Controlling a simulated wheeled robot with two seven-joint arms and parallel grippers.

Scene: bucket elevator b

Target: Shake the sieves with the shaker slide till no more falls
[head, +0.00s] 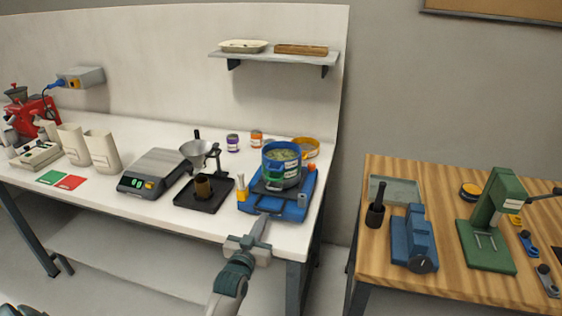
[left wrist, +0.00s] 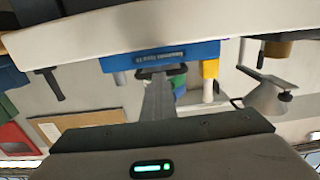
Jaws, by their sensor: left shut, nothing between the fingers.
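The sieve stack (head: 281,168), with blue and green rings and grainy pale material in its open top, stands on the blue shaker slide (head: 290,212) at the right end of the white bench. My left gripper (head: 264,222) is shut and empty, its fingers pointing at the slide's front edge. In the left wrist view the shut fingers (left wrist: 158,98) end at a dark handle (left wrist: 162,72) in front of the labelled blue base (left wrist: 175,55). I cannot tell whether they touch it. My right gripper is not in view.
Small tins (head: 233,142) and a yellow-brown pan (head: 306,147) stand behind. A wooden table (head: 375,245) with tools stands apart at right.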

